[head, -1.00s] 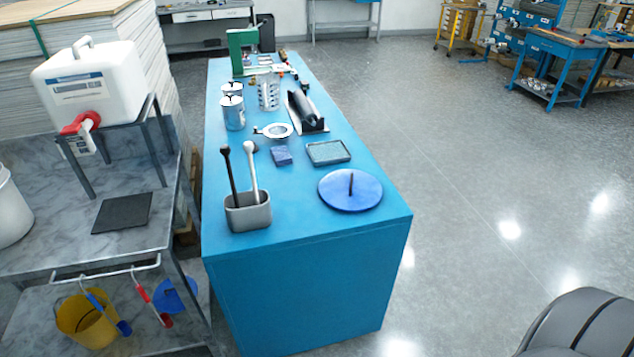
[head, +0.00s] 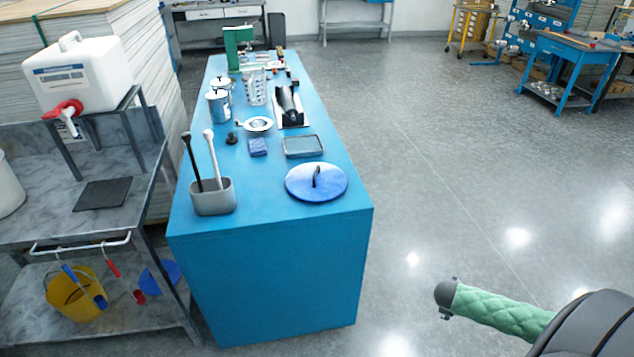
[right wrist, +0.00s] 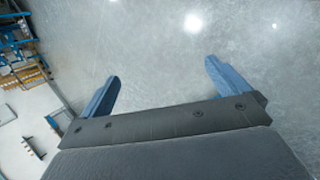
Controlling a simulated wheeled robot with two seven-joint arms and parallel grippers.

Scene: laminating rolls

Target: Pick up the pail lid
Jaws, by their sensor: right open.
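The pail lid (head: 316,183) is a round blue disc with a dark upright handle. It lies flat at the near right end of the blue table in the head view. My right gripper (right wrist: 160,82) is open and empty in the right wrist view, with its two blue fingers apart over bare floor. The lid does not show in that wrist view. In the head view, part of my right arm shows at the lower right, well to the right of the table and apart from the lid. My left gripper is not in view.
On the blue table (head: 270,270), a grey holder (head: 213,198) with two upright handles stands left of the lid. A shallow tray (head: 303,146) and a blue block (head: 258,147) lie behind it. A grey bench (head: 60,220) stands at left. Floor right of the table is clear.

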